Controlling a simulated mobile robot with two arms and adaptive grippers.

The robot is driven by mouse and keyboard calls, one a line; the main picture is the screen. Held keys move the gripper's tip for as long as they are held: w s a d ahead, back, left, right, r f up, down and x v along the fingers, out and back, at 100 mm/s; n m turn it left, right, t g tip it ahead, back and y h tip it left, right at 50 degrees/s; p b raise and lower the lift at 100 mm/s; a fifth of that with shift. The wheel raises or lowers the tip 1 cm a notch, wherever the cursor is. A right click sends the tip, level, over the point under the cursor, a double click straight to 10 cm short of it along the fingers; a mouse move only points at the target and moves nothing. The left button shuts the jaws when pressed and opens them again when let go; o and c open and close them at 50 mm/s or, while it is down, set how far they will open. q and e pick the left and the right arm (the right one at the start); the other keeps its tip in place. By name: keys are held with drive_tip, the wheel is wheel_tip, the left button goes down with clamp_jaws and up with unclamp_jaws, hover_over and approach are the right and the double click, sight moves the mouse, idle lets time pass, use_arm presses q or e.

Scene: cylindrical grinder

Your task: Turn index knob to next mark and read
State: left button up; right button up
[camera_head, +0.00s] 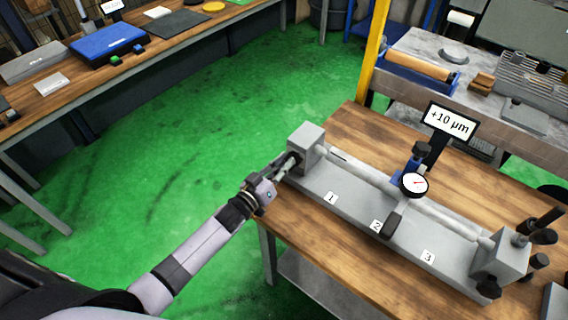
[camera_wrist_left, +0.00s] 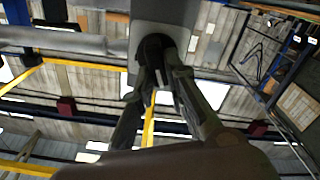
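The grinder fixture stands on the wooden bench, its grey headstock block (camera_head: 307,142) at the left end. The index knob is a dark round knob (camera_wrist_left: 154,42) on the block's end face in the left wrist view; in the head view my gripper mostly hides it. My left gripper (camera_head: 288,164) reaches it from the left; in the wrist view its two fingers (camera_wrist_left: 157,68) close around the knob's sides. The dial gauge (camera_head: 414,185) has a white face and a red needle. The display (camera_head: 449,122) reads +10 µm. My right gripper is not in view.
A grey shaft (camera_head: 362,174) runs from the headstock to the tailstock (camera_head: 501,258). Labels 1, 2 and 3 mark the fixture's front, with a dark block (camera_head: 391,226) by label 2. A side table (camera_head: 185,40) holds a blue case (camera_head: 108,40). Green floor lies clear between.

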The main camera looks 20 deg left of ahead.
use_arm(q)
clamp_jaws()
drive_tip(key=shift+m, duration=0.3)
drive_tip(key=m, duration=0.2)
drive_tip(key=m+b, duration=0.1)
drive_tip(key=m, duration=0.2)
drive_tip(key=d+m, duration=0.1)
drive_tip(key=m, duration=0.2)
drive_tip(key=shift+s, duration=0.15)
drive_tip(key=shift+m, duration=0.3)
idle(0.4)
drive_tip(key=o, duration=0.6)
unclamp_jaws()
drive_tip(key=shift+c, duration=0.2)
